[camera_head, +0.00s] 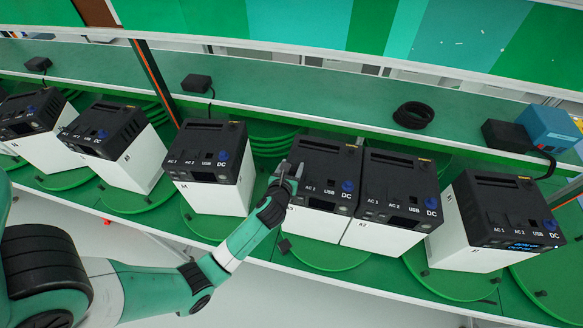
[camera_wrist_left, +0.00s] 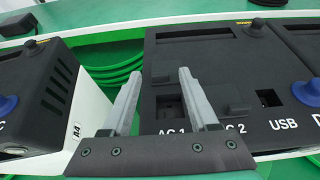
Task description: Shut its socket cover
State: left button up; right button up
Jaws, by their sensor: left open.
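My left gripper (camera_head: 289,172) reaches over the left edge of a black-topped white power unit (camera_head: 325,165). In the left wrist view my gripper (camera_wrist_left: 159,73) is open, its two grey fingers apart with nothing between them. The same unit (camera_wrist_left: 205,60) lies beyond and to the right, with labels AC 1, AC 2, USB and DC. A dark square AC 1 socket (camera_wrist_left: 170,107) shows between the fingers. A black flap-like piece (camera_wrist_left: 233,93) sits above AC 2; I cannot tell its exact position. The USB socket (camera_wrist_left: 267,97) looks uncovered. My right gripper is not in view.
Several similar units stand in a row on green turntables, including one labelled A4 (camera_wrist_left: 75,130) close on the left. Another unit (camera_head: 398,195) stands tight on the right. A black cable coil (camera_head: 413,115) and a blue box (camera_head: 548,128) lie on the rear shelf.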

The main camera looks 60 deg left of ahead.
pick_arm(q)
grip_shut()
dwell(0.3)
dwell(1.1)
